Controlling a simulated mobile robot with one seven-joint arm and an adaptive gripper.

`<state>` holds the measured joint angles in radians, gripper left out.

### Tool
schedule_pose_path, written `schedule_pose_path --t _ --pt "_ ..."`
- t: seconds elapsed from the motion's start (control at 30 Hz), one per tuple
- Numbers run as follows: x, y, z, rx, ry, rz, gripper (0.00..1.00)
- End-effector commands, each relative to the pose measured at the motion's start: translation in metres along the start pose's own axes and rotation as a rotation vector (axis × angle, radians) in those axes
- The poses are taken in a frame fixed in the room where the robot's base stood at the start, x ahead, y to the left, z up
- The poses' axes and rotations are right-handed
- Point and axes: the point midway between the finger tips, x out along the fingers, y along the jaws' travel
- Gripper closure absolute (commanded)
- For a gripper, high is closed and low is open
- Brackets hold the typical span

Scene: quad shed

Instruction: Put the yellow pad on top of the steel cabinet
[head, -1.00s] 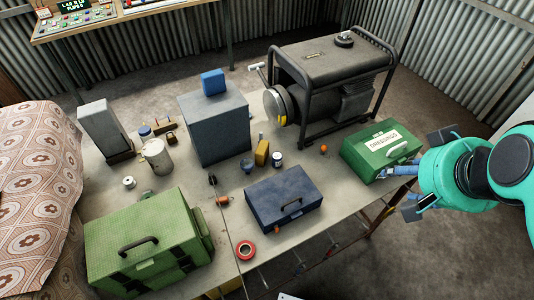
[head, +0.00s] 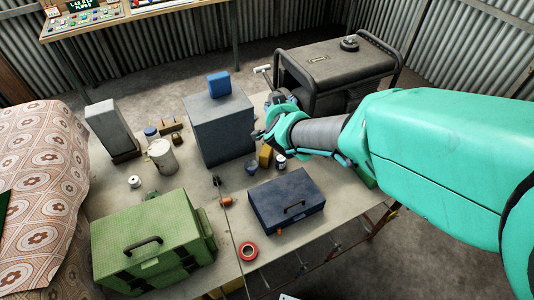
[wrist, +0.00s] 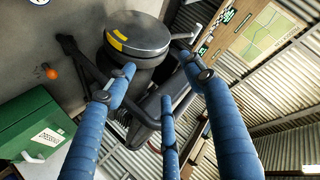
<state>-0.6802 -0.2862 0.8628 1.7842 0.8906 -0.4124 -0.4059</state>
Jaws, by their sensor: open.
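The yellow pad (head: 265,156) stands on the table at the right foot of the steel cabinet, partly hidden by my arm. It does not show in the wrist view. The steel cabinet (head: 222,133) is a grey upright box with a blue block (head: 219,84) on the back part of its top. My gripper (head: 266,118) is just right of the cabinet, above and behind the pad in the picture. In the wrist view its blue fingers (wrist: 160,80) are spread and empty, facing the generator.
The black generator (head: 325,70) stands close behind my gripper. A dark blue case (head: 287,200) lies in front. The green dressings box (wrist: 38,128) is mostly hidden by my arm in the head view.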

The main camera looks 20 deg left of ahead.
Motion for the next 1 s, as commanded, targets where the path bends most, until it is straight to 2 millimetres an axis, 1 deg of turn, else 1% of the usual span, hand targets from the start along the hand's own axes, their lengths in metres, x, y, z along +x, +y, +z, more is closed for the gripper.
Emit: schedule_pose_path --t 0.03,0.1,0.17,0.2,0.3,0.4,0.5,0.6,1.0 --pt "0.012 -0.009 0.021 -0.011 0.009 0.02 0.47" --pt "0.026 -0.015 0.047 -0.024 0.032 0.059 0.47" --pt "0.035 -0.018 0.069 -0.036 0.052 0.096 0.47" --pt "0.039 -0.019 0.083 -0.047 0.064 0.12 0.47" --pt "0.046 -0.019 0.116 -0.075 0.093 0.178 0.47" --pt "0.048 -0.017 0.14 -0.099 0.114 0.225 0.47" --pt "0.047 -0.015 0.155 -0.116 0.129 0.257 0.47" --pt "0.047 -0.013 0.162 -0.124 0.136 0.272 0.47" --pt "0.048 -0.012 0.164 -0.125 0.137 0.275 0.47"
